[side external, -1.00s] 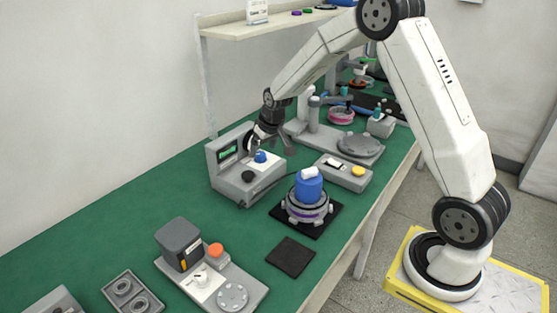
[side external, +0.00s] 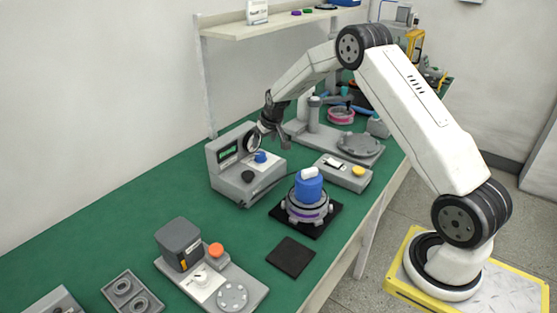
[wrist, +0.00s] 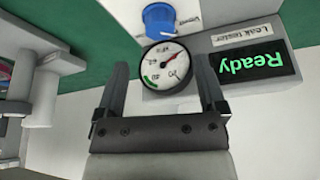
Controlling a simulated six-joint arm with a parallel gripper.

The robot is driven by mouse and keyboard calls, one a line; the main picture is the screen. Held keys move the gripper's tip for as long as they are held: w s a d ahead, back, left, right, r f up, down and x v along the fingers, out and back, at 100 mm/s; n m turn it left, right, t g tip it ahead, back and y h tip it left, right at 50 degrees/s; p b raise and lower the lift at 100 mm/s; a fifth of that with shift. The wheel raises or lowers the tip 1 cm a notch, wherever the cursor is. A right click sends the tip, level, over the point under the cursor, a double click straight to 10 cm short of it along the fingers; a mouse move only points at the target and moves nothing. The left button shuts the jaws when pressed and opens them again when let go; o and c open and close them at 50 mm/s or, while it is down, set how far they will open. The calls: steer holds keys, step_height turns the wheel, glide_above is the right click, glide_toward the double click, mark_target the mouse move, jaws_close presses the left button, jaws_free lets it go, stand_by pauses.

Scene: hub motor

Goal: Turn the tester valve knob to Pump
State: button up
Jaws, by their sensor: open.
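The grey leak tester (side external: 225,182) stands on the green bench. Its blue valve knob (side external: 261,157) sits on a white plate; it also shows at the top of the wrist view (wrist: 160,20). A label beside it is cut off, and I cannot tell which setting the knob points to. My gripper (side external: 274,133) is open and empty, above and behind the knob and apart from it. In the wrist view, my gripper's fingers (wrist: 161,62) appear either side of the round gauge (wrist: 167,69), with the knob beyond the fingertips. The display (wrist: 242,66) reads "Ready" in green.
A black knob (side external: 247,176) is on the tester's front. A hub motor with a blue top (side external: 309,188) stands right of it on a black mat. A grey box with a yellow button (side external: 357,171) and a grey stand (side external: 313,118) are nearby. The front-left bench is partly clear.

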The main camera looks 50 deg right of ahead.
mark_target(260, 154)
steer(key=shift+x, duration=3.5)
jaws_close()
steer(key=shift+a+m+g+h, duration=0.1)
steer(key=shift+m+g+h, duration=0.4)
steer(key=shift+m, duration=1.5)
steer(key=shift+m+h, duration=0.3)
steer(key=shift+m, duration=0.3)
steer(key=shift+w+m, duration=0.1)
steer(key=shift+m, duration=0.2)
